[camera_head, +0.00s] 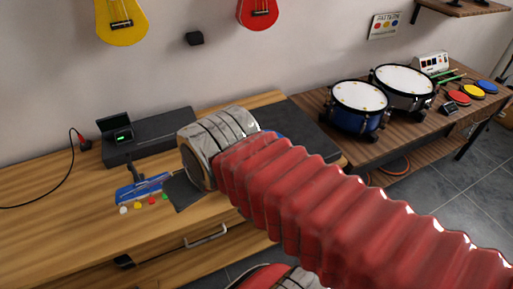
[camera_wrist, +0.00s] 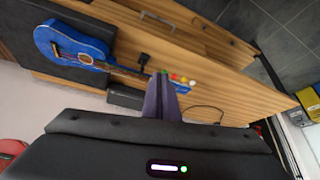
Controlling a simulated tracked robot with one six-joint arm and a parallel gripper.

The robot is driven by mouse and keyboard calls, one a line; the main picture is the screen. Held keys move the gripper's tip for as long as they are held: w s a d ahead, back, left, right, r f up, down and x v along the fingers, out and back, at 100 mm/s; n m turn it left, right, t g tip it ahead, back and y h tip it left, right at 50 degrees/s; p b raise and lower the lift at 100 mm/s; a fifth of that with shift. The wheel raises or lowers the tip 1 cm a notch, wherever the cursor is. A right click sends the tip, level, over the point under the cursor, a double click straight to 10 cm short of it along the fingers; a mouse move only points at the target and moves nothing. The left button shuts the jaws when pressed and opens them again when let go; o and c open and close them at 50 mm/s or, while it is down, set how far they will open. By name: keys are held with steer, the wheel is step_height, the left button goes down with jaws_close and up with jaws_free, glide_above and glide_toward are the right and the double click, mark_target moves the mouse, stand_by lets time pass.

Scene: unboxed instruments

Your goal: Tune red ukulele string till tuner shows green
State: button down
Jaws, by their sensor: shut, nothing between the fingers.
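A blue ukulele (camera_wrist: 75,45) lies on a dark mat in the wrist view, its neck pointing right. Its blue headstock (camera_head: 140,190) has white, yellow, red and green pegs in a row along one side. The red peg (camera_head: 152,201) sits between the yellow and green ones; it also shows in the wrist view (camera_wrist: 174,76). A small tuner (camera_head: 121,136) with a lit green display stands at the back of the bench. My gripper (camera_wrist: 162,77) is shut and empty, its purple fingertips appearing close to the pegs; contact cannot be told. My arm hides most of the ukulele in the head view.
The tuner is by a long black box (camera_head: 165,135) on the wooden bench (camera_head: 60,195). A black cable (camera_head: 40,200) lies at left. Drums (camera_head: 358,107) stand on a table to the right. Yellow (camera_head: 121,20) and red (camera_head: 257,10) ukuleles hang on the wall.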

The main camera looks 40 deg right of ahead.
steer(key=shift+w, duration=0.1)
steer(key=w+d+f+m+t+y, duration=0.1)
steer(key=w+d+f+m+y, duration=0.1)
steer(key=w+d+m, duration=1.1)
steer(key=w+d+f+m+t+h, duration=0.1)
steer(key=d+f+m, duration=0.1)
steer(key=d+m, duration=0.5)
steer(key=w+d+f+m+t+h, duration=0.1)
steer(key=d+f+m, duration=0.2)
steer(key=d+m, duration=0.5)
steer(key=d, duration=0.3)
steer(key=shift+t+h, duration=0.3)
steer(key=shift+h, duration=0.1)
steer(key=shift+f, duration=0.2)
steer(key=shift+f, duration=4.3)
